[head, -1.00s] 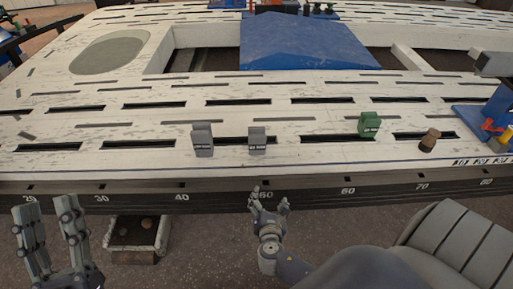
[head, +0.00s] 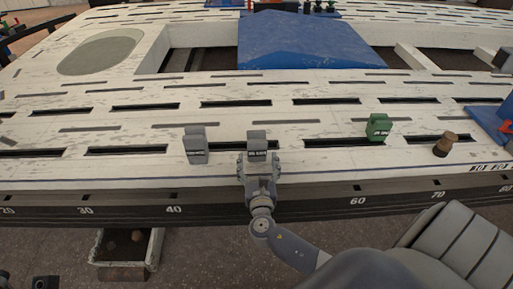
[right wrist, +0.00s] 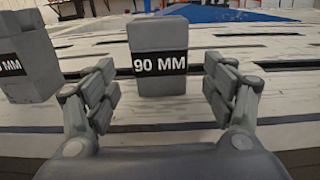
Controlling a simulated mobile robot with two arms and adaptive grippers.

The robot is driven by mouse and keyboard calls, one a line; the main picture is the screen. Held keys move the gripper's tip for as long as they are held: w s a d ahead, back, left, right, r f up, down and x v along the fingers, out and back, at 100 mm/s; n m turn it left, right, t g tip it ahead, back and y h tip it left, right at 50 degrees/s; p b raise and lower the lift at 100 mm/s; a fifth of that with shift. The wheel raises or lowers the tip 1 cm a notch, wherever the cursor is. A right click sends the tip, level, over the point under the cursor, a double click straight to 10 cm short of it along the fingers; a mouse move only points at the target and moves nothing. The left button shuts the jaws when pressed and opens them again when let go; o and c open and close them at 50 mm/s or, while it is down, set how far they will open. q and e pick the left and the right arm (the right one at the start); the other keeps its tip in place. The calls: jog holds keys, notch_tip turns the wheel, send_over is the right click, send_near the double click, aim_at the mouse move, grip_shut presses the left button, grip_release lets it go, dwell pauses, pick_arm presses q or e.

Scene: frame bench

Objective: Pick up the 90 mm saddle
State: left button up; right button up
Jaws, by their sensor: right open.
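The 90 mm saddle (head: 257,141) is a grey block with a black label reading "90 MM". It stands upright on the white slotted bench (head: 330,170) near its front edge. In the right wrist view the saddle (right wrist: 158,60) is straight ahead. My right gripper (head: 258,162) is open, its fingers just in front of the saddle, one to each side in the right wrist view (right wrist: 160,95). I see no contact. At the lower left of the head view only a dark fragment shows, and I cannot make out my left gripper.
A similar grey labelled block (head: 195,146) stands close left of the saddle. It also shows in the right wrist view (right wrist: 28,55). A green block (head: 378,127) and a brown peg (head: 445,145) stand further right. A blue raised cover (head: 305,45) lies behind.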

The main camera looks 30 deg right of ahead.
aim_at(257, 154)
jog(key=b+x, duration=0.2)
jog(key=x, duration=0.4)
jog(key=shift+w+d, duration=0.1)
jog(key=shift+w, duration=0.05)
jog(key=shift+r, duration=0.1)
jog(key=shift+c, duration=0.3)
jog(key=shift+r, duration=0.1)
jog(key=c, duration=1.4)
jog(key=shift+c, duration=0.2)
